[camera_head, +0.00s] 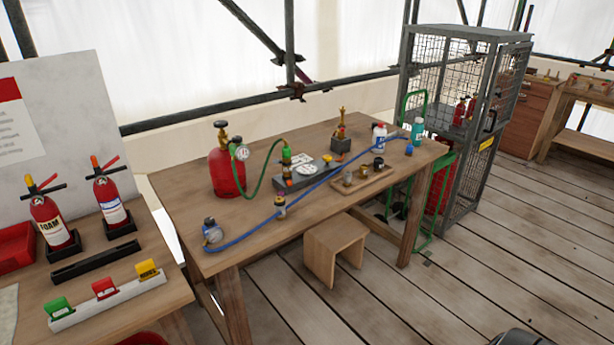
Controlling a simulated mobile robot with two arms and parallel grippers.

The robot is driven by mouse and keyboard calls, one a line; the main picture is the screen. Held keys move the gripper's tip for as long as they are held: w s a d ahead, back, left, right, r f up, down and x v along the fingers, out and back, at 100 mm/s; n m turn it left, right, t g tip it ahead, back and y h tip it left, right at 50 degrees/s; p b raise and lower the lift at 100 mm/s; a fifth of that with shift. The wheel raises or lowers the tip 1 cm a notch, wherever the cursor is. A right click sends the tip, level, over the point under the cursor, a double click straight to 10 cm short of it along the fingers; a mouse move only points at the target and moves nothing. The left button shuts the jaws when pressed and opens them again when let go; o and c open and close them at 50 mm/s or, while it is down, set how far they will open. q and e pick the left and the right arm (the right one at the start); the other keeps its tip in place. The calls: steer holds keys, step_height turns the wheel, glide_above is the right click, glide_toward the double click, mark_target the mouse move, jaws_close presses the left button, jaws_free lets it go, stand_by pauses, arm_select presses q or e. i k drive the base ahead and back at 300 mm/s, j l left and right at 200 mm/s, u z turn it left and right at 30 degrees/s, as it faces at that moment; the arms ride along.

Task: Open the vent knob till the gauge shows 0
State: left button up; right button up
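A red gas cylinder (226,172) stands upright on the middle table, with a dark valve and a small round white-faced gauge (242,153) at its top. A green hose (262,178) runs from there to a fitting on a grey block (290,184). A white dial or label (307,170) lies on the block's top, and a small yellow part (327,158) is at its right end. A second round gauge (212,232) sits at the table's front left, on a blue hose (325,181). I cannot tell which part is the vent knob, and no gauge reading is legible. Neither gripper is in view.
A small wooden tray (379,180) with fittings and some bottles (417,131) stand at the table's right. A stool (335,250) is under the front edge. Fire extinguishers (53,222) stand on the left table. A mesh cage (462,90) is behind right. Plank floor is open front right.

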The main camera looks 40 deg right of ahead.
mark_target(327, 159)
steer(key=z, duration=1.35)
